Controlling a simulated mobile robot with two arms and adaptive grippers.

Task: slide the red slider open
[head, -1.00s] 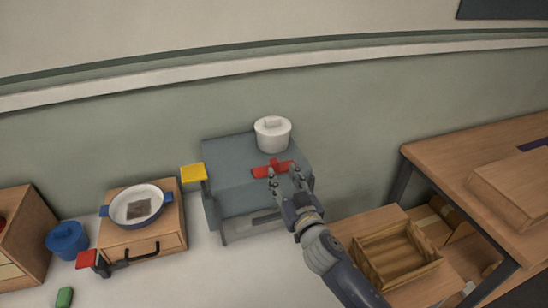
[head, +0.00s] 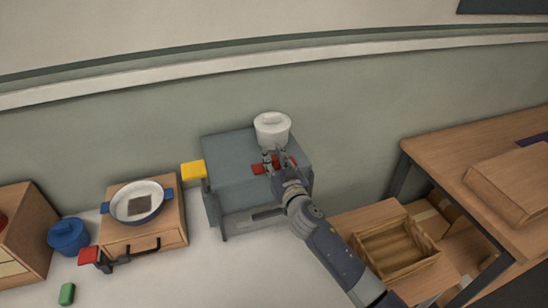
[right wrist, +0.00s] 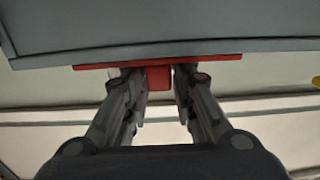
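The red slider (head: 258,169) lies on top of the grey box (head: 228,160), partly hidden by my right gripper in the head view. In the right wrist view, the slider shows as a wide red strip with a block-like red handle (right wrist: 159,78) hanging in the middle. My right gripper (head: 275,157) is at the slider, its fingers on either side of the handle. In the right wrist view, the fingers (right wrist: 160,84) stand apart with thin gaps beside the handle, so they look open around it. My left gripper is not in view.
A white lidded pot (head: 272,131) stands on the box just behind my right gripper. A yellow block-like part (head: 193,169) is at the box's left. A wooden drawer unit (head: 172,221) with a pan (head: 154,214) stands further left. A wooden crate (head: 397,270) is at lower right.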

